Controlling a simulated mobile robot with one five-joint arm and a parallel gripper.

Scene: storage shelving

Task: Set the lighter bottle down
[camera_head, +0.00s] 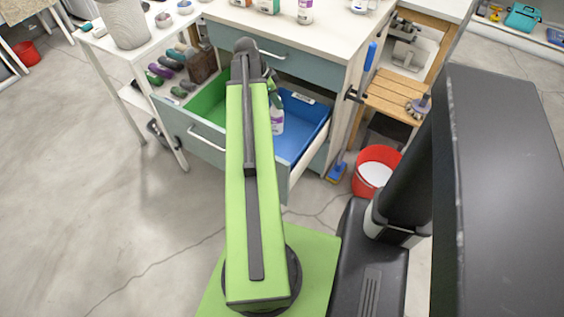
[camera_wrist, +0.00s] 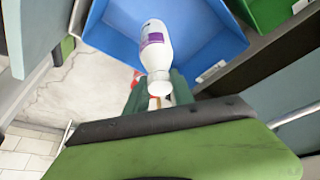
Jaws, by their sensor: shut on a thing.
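A white bottle with a purple label (camera_head: 277,120) is in or just above the blue bin (camera_head: 313,113) of the open drawer. In the wrist view the bottle (camera_wrist: 155,42) shows against the blue bin (camera_wrist: 205,25), its cap end toward my gripper (camera_wrist: 158,92). My gripper (camera_head: 275,92) is shut on the bottle at the cap or neck. I cannot tell whether the bottle's base touches the bin floor. My arm hides part of the drawer.
A green bin (camera_head: 208,104) sits left of the blue bin in the drawer (camera_head: 190,128). More bottles (camera_head: 305,10) stand on the counter (camera_head: 310,40) above. A red bucket (camera_head: 376,169) stands on the floor to the right. Open floor lies left.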

